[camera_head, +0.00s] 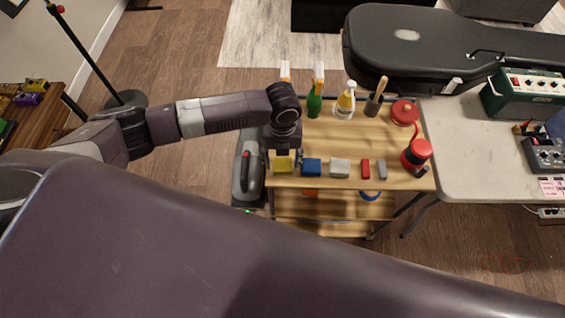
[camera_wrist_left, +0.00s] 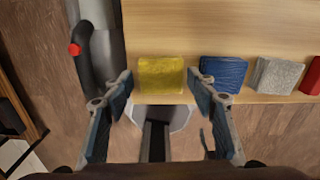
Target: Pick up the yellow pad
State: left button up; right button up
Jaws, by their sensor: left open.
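The yellow pad (camera_head: 283,164) lies near the front left corner of the wooden cart top (camera_head: 330,140). In the left wrist view the yellow pad (camera_wrist_left: 161,75) sits between and just beyond the fingertips. My left gripper (camera_wrist_left: 158,84) is open and empty, with one finger on each side of the pad's line. In the head view the left gripper (camera_head: 287,155) hangs over the cart's left front, close to the pad; its fingers are partly hidden there by the wrist. I cannot tell whether it touches the pad. My right gripper is not in view.
A blue pad (camera_wrist_left: 223,73) lies close to the right fingertip. A grey pad (camera_head: 340,168) and small red (camera_head: 366,169) and grey blocks follow to the right. Bottles (camera_head: 314,102) stand at the back. A dark case with a grey-and-black tool (camera_head: 247,170) is left of the cart.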

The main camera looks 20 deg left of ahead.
aim_at(282, 164)
pick_arm(q)
jog(key=shift+f, duration=0.65)
jog(key=c, duration=0.6)
jog(key=shift+r, duration=0.2)
jog(key=shift+c, duration=0.2)
notch_tip(282, 164, up, 20)
jog(key=b, duration=0.2)
jog(key=shift+b, duration=0.3)
jog(key=shift+o, duration=0.7)
jog(key=shift+f, duration=0.15)
